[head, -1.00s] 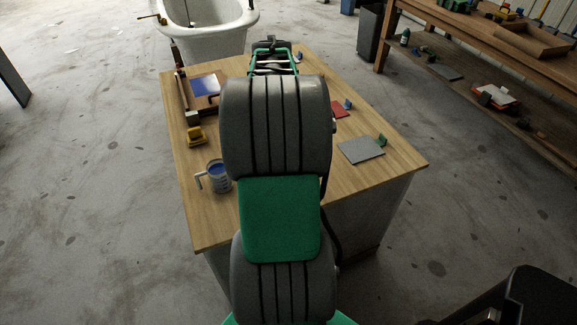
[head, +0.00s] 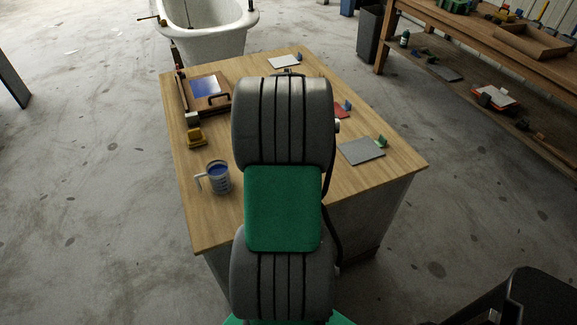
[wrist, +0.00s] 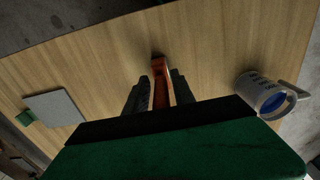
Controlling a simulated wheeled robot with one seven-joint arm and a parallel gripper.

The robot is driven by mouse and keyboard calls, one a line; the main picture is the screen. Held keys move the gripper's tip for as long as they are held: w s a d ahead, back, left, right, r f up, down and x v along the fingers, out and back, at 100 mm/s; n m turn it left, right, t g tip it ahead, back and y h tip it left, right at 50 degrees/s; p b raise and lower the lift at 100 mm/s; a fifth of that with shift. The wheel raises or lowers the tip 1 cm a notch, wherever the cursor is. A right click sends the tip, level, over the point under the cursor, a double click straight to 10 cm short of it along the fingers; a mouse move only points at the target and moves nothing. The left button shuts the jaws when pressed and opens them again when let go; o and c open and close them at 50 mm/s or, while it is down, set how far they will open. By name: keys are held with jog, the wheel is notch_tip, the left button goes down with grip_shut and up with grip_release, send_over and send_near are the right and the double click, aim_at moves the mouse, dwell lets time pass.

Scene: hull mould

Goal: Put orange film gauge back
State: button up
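The orange film gauge (wrist: 160,88) shows in the wrist view as a narrow orange piece between the two dark fingers of my gripper (wrist: 160,84). The fingers lie close along both its sides and appear shut on it. Bare wooden tabletop lies beyond it; I cannot tell whether the gauge touches the table. In the head view my arm hides both the gripper and the gauge.
The table's front left is clear.

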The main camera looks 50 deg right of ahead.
jog(key=shift+o, duration=0.8)
notch_tip(320, 180, up, 12)
jog(key=shift+r, duration=0.2)
jog(key=w+a+n, duration=0.2)
jog(key=w+a, duration=0.4)
jog(key=a, duration=0.6)
jog(key=s+a+f+n+t, duration=0.1)
jog(key=a+f+n, duration=0.1)
jog(key=a, duration=1)
jog(key=s+a+f+n+t, duration=0.1)
jog(key=s+a+f+n, duration=0.1)
jog(key=a, duration=1)
jog(key=shift+s+f+t, duration=0.25)
jog(key=shift+t, duration=0.15)
jog(key=shift+a, duration=0.1)
